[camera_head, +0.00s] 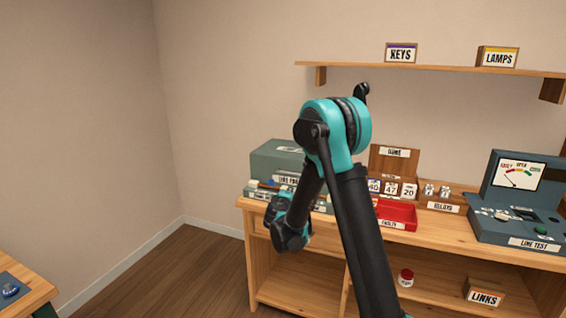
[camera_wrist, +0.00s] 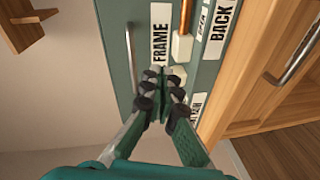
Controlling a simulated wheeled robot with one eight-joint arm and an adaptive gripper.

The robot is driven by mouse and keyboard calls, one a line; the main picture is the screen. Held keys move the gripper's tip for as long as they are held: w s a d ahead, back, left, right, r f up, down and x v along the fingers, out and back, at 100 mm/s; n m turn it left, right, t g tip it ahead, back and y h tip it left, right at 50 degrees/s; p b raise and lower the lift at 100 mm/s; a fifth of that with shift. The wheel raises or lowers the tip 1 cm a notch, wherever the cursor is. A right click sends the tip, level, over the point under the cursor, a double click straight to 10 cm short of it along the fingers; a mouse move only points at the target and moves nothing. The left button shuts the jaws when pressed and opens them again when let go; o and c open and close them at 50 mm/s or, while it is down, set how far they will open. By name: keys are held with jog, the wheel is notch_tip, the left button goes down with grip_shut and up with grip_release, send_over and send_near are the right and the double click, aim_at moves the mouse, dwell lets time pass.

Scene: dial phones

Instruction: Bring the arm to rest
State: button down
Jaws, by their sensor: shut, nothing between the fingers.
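My gripper (camera_wrist: 162,88) is shut with nothing between its fingers, in the wrist view. Its tips point at a dark green panel (camera_wrist: 118,22) with white labels reading FRAME and BACK; I cannot tell whether they touch it. A copper-coloured rod and pale blocks (camera_wrist: 182,46) show just beyond the tips. In the head view my arm is raised and bent, and its wrist hangs in front of the left end of the wooden bench (camera_head: 462,238). The fingers are not clear in that view.
On the bench are a grey-green box (camera_head: 277,157), a red tray (camera_head: 398,214), number blocks and a LINE TEST console (camera_head: 519,213). A shelf (camera_head: 430,68) above holds KEYS and LAMPS signs. Floor (camera_head: 198,268) left of the bench is clear. Another table (camera_head: 32,296) stands at lower left.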

jog(key=s+d+f+m+g+h, duration=0.1)
jog(key=s+d+m+g, duration=0.6)
jog(key=s+d, duration=1.05)
jog(key=s+f+m+g+y, duration=0.2)
jog(key=s+f+m, duration=0.1)
jog(key=s, duration=0.9)
jog(key=s+f+m+g+y, duration=0.2)
jog(key=s+f+m, duration=0.1)
jog(key=s, duration=1)
jog(key=shift+d+f, duration=0.15)
jog(key=shift+f, duration=0.6)
